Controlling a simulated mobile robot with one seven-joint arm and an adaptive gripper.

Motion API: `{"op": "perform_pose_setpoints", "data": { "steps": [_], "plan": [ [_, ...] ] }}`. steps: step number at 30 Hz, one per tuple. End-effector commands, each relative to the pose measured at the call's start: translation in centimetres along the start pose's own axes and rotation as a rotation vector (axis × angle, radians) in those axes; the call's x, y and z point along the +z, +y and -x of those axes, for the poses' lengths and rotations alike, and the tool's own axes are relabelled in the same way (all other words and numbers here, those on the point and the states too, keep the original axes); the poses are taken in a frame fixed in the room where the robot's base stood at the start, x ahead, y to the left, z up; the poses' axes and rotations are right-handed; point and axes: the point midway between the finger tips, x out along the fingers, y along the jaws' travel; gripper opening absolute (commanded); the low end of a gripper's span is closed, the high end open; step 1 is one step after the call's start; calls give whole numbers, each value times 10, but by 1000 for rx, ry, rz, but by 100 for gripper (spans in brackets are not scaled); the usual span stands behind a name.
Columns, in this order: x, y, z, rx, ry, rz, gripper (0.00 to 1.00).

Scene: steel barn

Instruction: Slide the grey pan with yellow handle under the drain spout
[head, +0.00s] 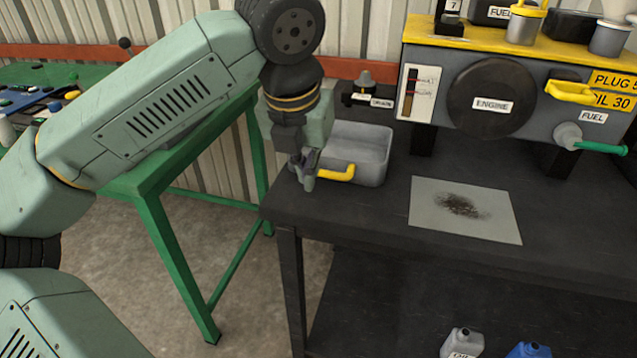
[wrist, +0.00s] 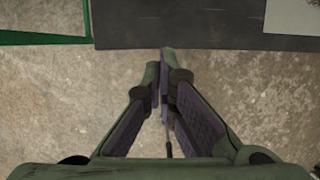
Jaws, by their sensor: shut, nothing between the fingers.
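The grey pan (head: 371,168) with its yellow handle (head: 337,173) sits on the dark bench near its left end. The handle points toward the front left. A black fitting with a label that seems to read DRAIN (head: 367,97) stands just behind the pan; whether the pan's tray lies under its spout I cannot tell. My gripper (head: 308,180) is shut and empty, pointing down at the left of the handle. In the wrist view my closed fingers (wrist: 165,58) show over the floor and the bench's edge. The pan is not visible there. My wrist hides the pan's left part.
The grey engine box (head: 432,117) with a yellow top stands behind, to the right. A stained grey sheet (head: 425,217) lies flat on the bench (head: 375,225). A green-framed table (head: 150,185) stands left, across a floor gap. Bottles stand on the lower shelf.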

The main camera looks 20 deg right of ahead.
Motion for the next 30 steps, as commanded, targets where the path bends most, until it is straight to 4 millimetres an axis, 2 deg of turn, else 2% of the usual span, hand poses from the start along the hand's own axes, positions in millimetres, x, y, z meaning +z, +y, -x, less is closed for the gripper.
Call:
{"op": "perform_pose_setpoints", "data": {
  "steps": [11,13,18,30],
  "plan": [
    [0,-1,-78,-5,3,-2,0],
    [14,-2,-78,-5,0,-2,0],
    [32,-1,-85,-3,0,0,0],
    [39,-1,-90,-1,-1,-1,0]
  ]
}}
